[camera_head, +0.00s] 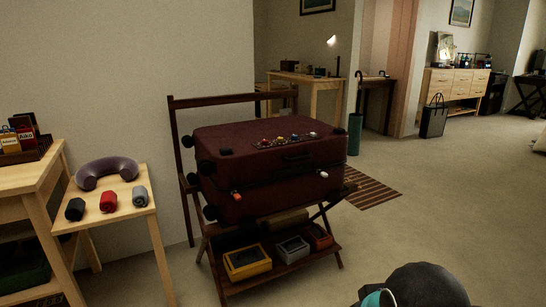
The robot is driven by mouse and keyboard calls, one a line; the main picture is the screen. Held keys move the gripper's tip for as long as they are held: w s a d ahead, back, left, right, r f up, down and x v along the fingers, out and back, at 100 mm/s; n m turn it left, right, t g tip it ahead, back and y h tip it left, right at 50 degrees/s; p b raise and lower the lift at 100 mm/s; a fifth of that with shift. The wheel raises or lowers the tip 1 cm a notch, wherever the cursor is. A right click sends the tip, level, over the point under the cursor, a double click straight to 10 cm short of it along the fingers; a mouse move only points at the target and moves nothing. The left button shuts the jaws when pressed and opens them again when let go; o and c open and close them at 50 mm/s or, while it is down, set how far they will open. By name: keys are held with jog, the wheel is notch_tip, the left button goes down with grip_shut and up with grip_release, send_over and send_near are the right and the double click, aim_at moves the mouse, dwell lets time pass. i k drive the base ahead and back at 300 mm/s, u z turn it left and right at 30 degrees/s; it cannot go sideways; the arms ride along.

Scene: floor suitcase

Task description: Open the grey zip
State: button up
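A dark red suitcase (228,148) lies flat and closed on a wooden luggage rack (232,98). A seam runs around its side. A small orange pull (237,195) sits at the seam near the front left corner. A small pale pull (324,174) with a reddish part beside it sits at the seam on the right; I cannot tell if it is the grey zip. A dark handle is on the side between them. My gripper is not in view; only a dark rounded part of my arm with a teal band shows at the bottom right.
Several small coloured items (283,140) lie on the lid. Yellow (247,262), grey (292,248) and red (319,236) boxes sit on the rack's lower shelf. A side table (132,224) with a neck pillow (107,171) and rolls stands left.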

aim_at(323, 174)
jog(key=k, duration=1.05)
jog(key=z, duration=1.05)
jog(key=i, duration=0.85)
jog(key=u, duration=0.55)
jog(key=i, duration=0.75)
jog(key=u, duration=0.75)
